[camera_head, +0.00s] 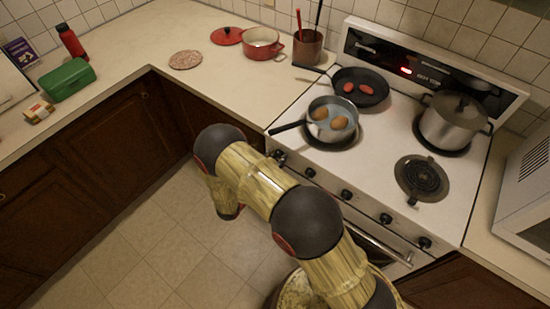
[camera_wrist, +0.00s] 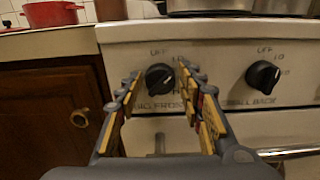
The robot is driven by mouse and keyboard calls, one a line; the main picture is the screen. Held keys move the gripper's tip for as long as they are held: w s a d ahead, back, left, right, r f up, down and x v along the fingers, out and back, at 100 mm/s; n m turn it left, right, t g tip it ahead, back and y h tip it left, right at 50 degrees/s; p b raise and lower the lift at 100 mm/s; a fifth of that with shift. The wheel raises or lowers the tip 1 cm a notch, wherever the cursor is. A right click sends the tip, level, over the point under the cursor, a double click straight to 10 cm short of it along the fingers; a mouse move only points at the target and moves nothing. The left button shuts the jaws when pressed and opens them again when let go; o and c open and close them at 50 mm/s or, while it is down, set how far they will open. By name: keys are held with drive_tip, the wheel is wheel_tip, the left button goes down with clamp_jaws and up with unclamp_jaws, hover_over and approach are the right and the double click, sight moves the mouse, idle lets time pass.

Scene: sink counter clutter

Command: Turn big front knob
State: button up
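The stove's front panel (camera_wrist: 215,55) carries a row of several black knobs. My gripper (camera_wrist: 157,75) is open, with its yellow-padded fingers either side of the leftmost knob (camera_wrist: 160,77) in the wrist view. I cannot tell whether they touch it. My arm hides most of my gripper there.
On the stove stand a saucepan (camera_head: 321,130), a frying pan (camera_head: 372,97) and a lidded pot (camera_head: 453,118). The oven handle (camera_wrist: 290,152) sticks out below the panel. A wooden cabinet (camera_wrist: 50,115) adjoins on the left.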

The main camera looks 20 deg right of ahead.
drive_tip(key=c, duration=0.8)
drive_tip(key=shift+m+b, duration=0.35)
drive_tip(key=shift+m, duration=0.15)
drive_tip(key=o, duration=1.1)
drive_tip(key=shift+o, duration=0.2)
drive_tip(key=v, duration=1.2)
